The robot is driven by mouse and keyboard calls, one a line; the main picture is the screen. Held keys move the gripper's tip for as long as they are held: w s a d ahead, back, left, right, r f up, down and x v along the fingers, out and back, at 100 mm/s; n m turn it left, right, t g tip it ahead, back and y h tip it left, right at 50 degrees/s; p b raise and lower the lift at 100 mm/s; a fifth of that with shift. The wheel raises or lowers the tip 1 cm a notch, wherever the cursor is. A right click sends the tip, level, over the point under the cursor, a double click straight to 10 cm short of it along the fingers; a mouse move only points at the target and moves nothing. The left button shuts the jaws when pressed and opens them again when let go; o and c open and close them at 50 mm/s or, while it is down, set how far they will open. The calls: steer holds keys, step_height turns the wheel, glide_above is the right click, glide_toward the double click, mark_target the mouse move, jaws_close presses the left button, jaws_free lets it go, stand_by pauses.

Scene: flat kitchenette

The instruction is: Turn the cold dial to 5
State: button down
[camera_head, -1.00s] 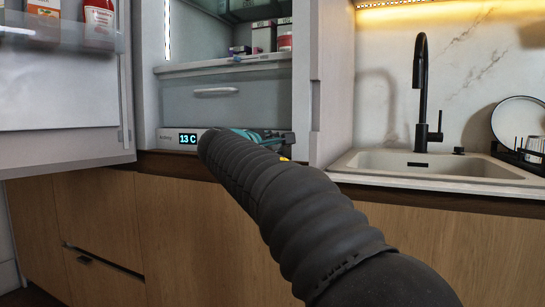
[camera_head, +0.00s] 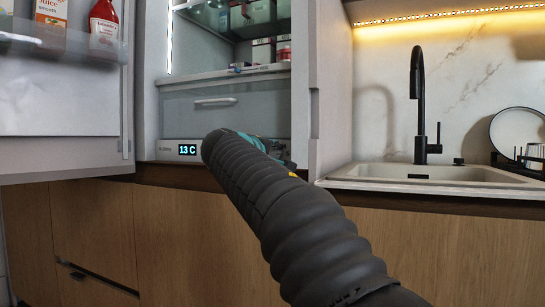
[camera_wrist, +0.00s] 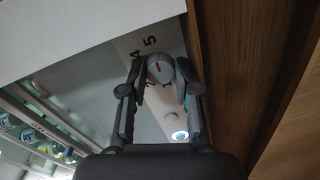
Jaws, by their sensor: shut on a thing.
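The cold dial (camera_wrist: 158,68) is a round grey knob with a short red mark, at the top middle of the wrist view. My gripper (camera_wrist: 161,78) is shut on it, one finger on each side. The red mark tilts slightly left of up, roughly toward the printed 5 (camera_wrist: 149,41); the 4 (camera_wrist: 135,54) is beside that. I cannot tell exactly which number it meets. Other numerals are partly hidden by the fingers. In the head view my arm hides the dial and most of the gripper.
The open fridge door (camera_head: 65,100) with bottles stands at left. A clear drawer (camera_head: 225,117) is above the control panel. The fridge side wall (camera_head: 325,90) rises at right, then the sink (camera_head: 430,175) and black faucet (camera_head: 418,95). Wooden cabinet fronts (camera_head: 180,240) lie below.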

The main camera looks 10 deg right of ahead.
stand_by(0.3)
steer(key=c, duration=0.8)
jaws_free()
steer(key=shift+c, duration=0.2)
steer(key=shift+f, duration=0.1)
steer(key=v, duration=0.8)
steer(key=shift+r, duration=0.25)
